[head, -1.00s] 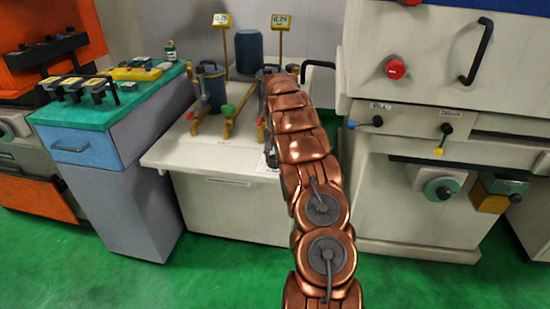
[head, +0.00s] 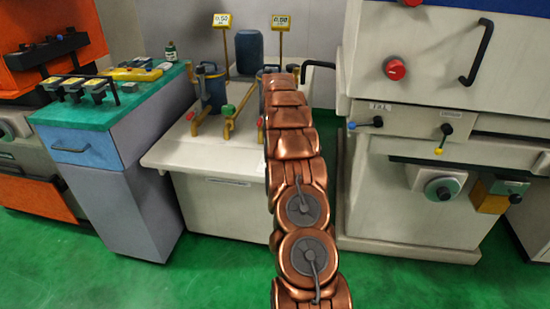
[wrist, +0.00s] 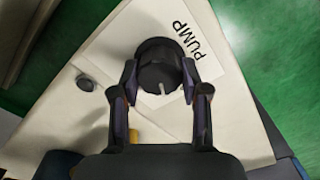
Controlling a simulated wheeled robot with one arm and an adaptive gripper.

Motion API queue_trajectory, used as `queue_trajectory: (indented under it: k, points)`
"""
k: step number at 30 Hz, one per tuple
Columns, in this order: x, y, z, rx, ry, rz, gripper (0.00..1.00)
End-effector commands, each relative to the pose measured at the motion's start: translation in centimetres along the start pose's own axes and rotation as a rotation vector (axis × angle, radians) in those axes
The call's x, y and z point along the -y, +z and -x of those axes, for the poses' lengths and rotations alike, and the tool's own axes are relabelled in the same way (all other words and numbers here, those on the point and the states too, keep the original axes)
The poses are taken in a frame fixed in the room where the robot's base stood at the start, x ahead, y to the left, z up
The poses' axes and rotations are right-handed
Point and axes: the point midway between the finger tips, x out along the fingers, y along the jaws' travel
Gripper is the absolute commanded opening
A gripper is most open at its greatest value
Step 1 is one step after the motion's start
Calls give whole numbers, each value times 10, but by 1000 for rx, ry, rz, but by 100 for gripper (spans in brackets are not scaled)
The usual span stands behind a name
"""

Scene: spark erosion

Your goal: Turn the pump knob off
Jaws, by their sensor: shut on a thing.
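The pump knob (wrist: 157,55) is round and black, and it sits on a pale panel beside the printed word PUMP (wrist: 188,40). A light pointer mark on it faces the bottom of the wrist view. My gripper (wrist: 160,77) has one finger on each side of the knob and is shut on it. In the head view my copper arm reaches over the pale bench (head: 215,190) and hides the knob and my gripper.
A small dark round part (wrist: 86,82) is left of the knob on the panel. Two yellow signs (head: 222,20) reading about 0.50 rise behind the bench. A green-topped cabinet (head: 120,110) stands at left, a large pale machine (head: 410,120) at right.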

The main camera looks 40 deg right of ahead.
Motion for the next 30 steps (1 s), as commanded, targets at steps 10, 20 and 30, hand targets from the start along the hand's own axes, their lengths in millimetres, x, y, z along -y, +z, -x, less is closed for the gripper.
queue_trajectory:
  k: [10, 20, 30]
  points:
    - [0, 0, 0, 0, -1, 288, 10]
    - [1, 0, 0, 0, 0, 445, 10]
    - [1, 0, 0, 0, 1, 488, 10]
